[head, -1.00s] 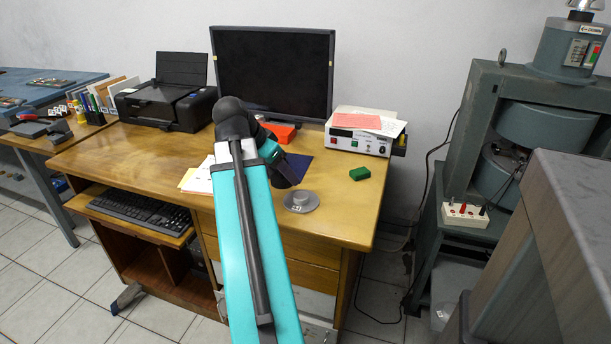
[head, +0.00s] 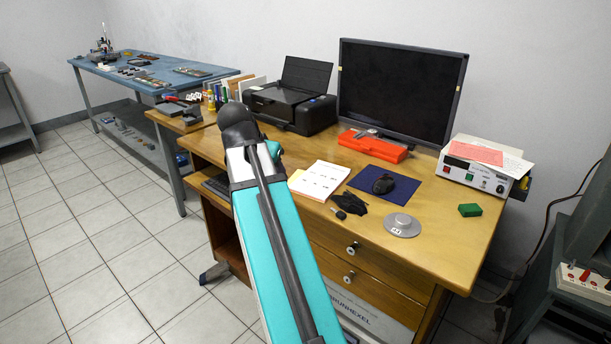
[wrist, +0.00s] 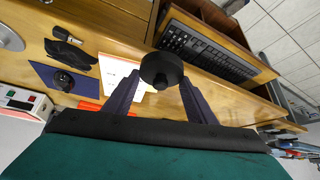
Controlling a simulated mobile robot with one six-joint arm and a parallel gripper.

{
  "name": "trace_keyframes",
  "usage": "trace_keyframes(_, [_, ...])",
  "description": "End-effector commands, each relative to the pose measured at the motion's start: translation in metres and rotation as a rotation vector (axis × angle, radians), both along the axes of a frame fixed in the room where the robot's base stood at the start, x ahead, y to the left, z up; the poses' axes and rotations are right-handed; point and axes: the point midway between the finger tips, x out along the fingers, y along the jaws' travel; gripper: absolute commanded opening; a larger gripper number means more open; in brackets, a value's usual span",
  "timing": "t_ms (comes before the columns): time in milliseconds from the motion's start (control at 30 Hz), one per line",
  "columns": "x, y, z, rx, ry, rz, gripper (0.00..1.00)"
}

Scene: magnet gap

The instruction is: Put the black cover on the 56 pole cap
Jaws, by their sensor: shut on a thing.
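The black cover (wrist: 161,70) is a round black piece with a small knob, held between the tips of my gripper (wrist: 160,82) in the wrist view. My gripper's two dark purple fingers are shut on it. In the head view my arm hides the gripper and cover. A grey round pole cap (head: 402,226) with a raised centre and a small label lies on the desk's right front part. The label is too small to read. It also shows at the left edge of the wrist view (wrist: 8,38), well apart from the cover.
On the wooden desk (head: 455,240) are a blue mat (head: 408,193) with a mouse, black gloves (head: 349,203), papers (head: 320,180), a red case (head: 372,146), a green block (head: 470,210), a monitor and printer. A grey instrument (head: 486,165) stands at right. Floor at left is clear.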

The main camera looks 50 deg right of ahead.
Motion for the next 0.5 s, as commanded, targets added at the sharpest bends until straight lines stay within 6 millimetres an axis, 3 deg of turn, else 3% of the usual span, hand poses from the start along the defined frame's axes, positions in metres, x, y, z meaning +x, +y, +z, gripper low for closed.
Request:
trace_keyframes(200, [0.049,0.063,0.006,0.0,-0.001,0.186,0.3])
trace_keyframes(500, [0.101,0.157,0.015,0.0,-0.001,0.437,0.3])
